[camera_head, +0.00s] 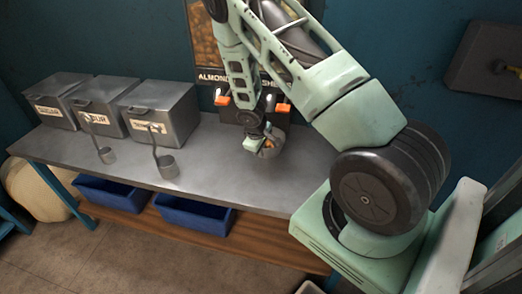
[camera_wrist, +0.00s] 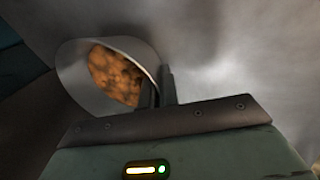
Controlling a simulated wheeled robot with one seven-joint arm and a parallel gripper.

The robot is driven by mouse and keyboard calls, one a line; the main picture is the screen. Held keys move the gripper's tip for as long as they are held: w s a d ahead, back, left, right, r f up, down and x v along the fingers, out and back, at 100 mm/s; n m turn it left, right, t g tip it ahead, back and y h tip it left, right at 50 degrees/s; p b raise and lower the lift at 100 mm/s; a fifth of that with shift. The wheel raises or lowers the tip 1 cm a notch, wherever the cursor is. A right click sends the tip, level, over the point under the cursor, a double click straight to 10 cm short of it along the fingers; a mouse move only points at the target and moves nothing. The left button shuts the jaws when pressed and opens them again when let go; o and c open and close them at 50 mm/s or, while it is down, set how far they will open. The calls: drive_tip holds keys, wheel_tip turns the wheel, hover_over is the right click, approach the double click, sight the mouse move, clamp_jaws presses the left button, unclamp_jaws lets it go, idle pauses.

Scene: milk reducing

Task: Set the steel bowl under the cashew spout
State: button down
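The steel bowl (camera_wrist: 72,68) is tilted in the wrist view and holds brown-orange nuts (camera_wrist: 115,76). My gripper (camera_wrist: 158,88) has its dark fingers closed on the bowl's rim. In the head view my gripper (camera_head: 266,138) and the bowl, mostly hidden, are over the back of the steel table, in front of the dispenser. The dispenser (camera_head: 205,50) has an orange spout part (camera_head: 222,100) at left and another orange spout part (camera_head: 284,107) at right. The label reads "ALMOND" at left and a partly covered "SHE" at right, behind my arm.
Three lidded steel boxes (camera_head: 160,108) stand at the table's left, with two ladle-like scoops (camera_head: 167,166) in front. Blue bins (camera_head: 193,214) sit on the shelf below. The steel table top (camera_head: 215,165) is clear between the scoops and my gripper. A sack (camera_head: 35,190) stands at far left.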

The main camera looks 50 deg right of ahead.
drive_tip(key=shift+f, duration=0.2)
drive_tip(key=c, duration=1.7)
unclamp_jaws()
drive_tip(key=shift+r, duration=0.2)
